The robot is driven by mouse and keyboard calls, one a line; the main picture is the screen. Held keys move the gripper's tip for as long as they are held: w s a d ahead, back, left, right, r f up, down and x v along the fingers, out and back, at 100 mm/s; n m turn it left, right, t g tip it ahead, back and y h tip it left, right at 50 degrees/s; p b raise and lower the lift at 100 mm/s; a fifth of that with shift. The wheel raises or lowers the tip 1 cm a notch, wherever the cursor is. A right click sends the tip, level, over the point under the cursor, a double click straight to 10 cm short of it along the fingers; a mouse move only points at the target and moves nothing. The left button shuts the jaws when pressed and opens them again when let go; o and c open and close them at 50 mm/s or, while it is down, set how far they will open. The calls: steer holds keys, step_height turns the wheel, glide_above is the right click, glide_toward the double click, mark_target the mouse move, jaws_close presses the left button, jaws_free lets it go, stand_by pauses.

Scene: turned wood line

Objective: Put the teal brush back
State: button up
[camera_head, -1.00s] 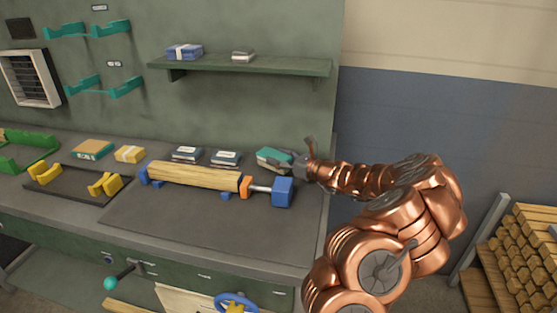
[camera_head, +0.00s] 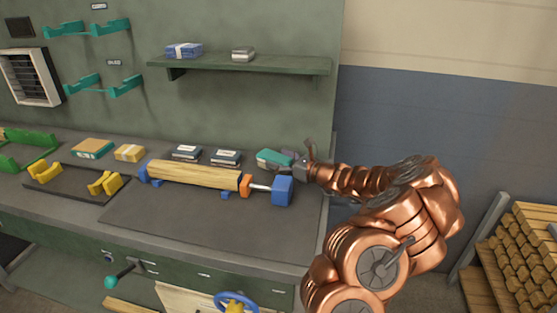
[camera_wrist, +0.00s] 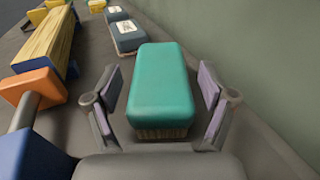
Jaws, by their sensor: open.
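The teal brush (camera_head: 273,158) is a rounded block with tan bristles underneath, at the back right of the bench. In the wrist view the brush (camera_wrist: 161,88) lies between the two fingers of my gripper (camera_wrist: 160,95). A gap shows on each side, so the fingers do not touch it. My gripper (camera_head: 299,163) is open at the brush's right end in the head view. The brush appears to rest bristles down on the bench; its underside is mostly hidden.
A wooden workpiece (camera_head: 195,175) lies between blue and orange holders in front of the brush. The wall (camera_wrist: 255,55) is close behind. A shelf (camera_head: 270,66) hangs above. The dark mat (camera_head: 190,222) in front is clear.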

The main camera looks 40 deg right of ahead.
steer(key=shift+r, duration=0.1)
steer(key=shift+s, duration=0.15)
steer(key=b+v, duration=0.1)
steer(key=v, duration=1)
steer(key=shift+s+d, duration=0.2)
steer(key=shift+s, duration=0.15)
